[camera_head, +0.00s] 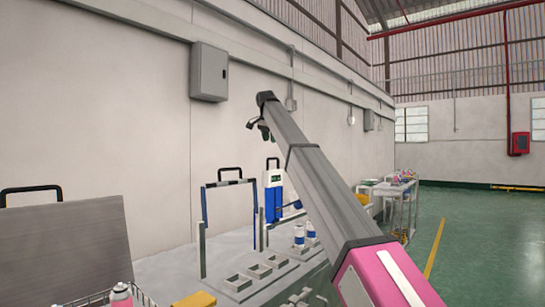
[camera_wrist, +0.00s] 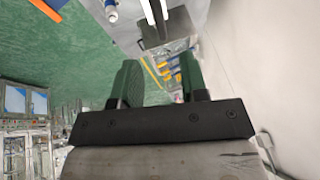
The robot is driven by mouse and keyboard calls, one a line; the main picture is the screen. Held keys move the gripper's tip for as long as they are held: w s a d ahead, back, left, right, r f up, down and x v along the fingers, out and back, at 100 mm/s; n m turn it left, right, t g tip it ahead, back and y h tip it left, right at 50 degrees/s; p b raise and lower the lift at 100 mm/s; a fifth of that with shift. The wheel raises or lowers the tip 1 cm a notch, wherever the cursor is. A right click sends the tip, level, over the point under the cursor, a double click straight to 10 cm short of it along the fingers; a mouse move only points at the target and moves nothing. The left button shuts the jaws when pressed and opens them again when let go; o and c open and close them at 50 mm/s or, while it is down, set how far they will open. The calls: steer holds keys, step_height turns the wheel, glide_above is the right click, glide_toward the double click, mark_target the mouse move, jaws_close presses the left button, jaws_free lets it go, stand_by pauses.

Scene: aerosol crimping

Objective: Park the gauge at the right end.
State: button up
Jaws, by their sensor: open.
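I cannot tell for sure which thing is the gauge. A blue upright frame (camera_head: 206,208) with a black handle on top stands on the bench in the head view. Right of it stands a white and blue unit (camera_head: 273,180) with a small dark display and a black handle. My gripper (camera_head: 258,128) is in the air above and between these two, touching neither. In the wrist view my gripper (camera_wrist: 158,78) is open, its two dark green fingers apart with nothing held between them.
A grey fixture with square sockets (camera_head: 258,271) lies on the bench, with white and blue cans (camera_head: 299,235) behind. A grey panel (camera_head: 65,250) with a black handle stands at left. A wall box (camera_head: 209,72) hangs behind. Green floor (camera_head: 470,235) is open at right.

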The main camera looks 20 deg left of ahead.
steer(key=x, duration=0.9)
jaws_close()
